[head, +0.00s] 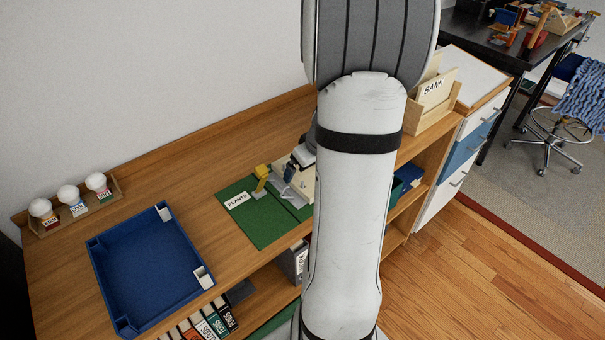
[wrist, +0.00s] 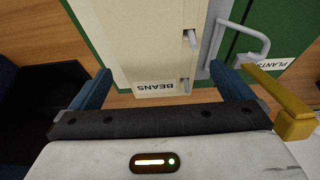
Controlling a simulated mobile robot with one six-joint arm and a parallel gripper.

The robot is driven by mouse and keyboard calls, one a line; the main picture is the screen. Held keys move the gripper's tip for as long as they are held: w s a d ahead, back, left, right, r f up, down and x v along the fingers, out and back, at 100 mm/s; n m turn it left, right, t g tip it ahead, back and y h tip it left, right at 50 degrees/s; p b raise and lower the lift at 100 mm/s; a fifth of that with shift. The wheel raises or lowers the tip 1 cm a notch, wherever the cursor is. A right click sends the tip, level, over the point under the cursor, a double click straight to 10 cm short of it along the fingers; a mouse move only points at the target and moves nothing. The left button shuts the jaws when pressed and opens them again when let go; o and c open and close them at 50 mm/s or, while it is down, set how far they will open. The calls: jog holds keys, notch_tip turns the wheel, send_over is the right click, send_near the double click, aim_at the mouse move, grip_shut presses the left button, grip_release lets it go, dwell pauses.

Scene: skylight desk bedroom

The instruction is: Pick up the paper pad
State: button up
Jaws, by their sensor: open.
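A cream paper pad marked BEANS (wrist: 150,60) lies over an open green folder marked PLANTS (wrist: 258,38), beside the folder's bent metal lever. In the head view a corner of the pad (head: 304,180) shows on the green folder (head: 262,224); my arm hides the rest. My gripper (wrist: 160,78) is open. Its two blue fingers stand to the left and right of the pad's near, labelled end. I see no clear contact between the fingers and the pad. In the head view the gripper is mostly hidden behind my arm.
A yellow upright piece (head: 261,174) stands at the folder, close to my right finger in the wrist view (wrist: 285,105). A blue tray (head: 150,265) sits left on the wooden shelf top (head: 195,190). A wooden holder marked BANK (head: 435,105) stands right. Bare wood separates tray and folder.

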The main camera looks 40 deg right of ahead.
jog(key=shift+x, duration=1.5)
jog(key=c, duration=1)
jog(key=shift+o, duration=0.2)
jog(key=shift+r, duration=0.15)
notch_tip(320, 180, up, 18)
jog(key=shift+p, duration=0.35)
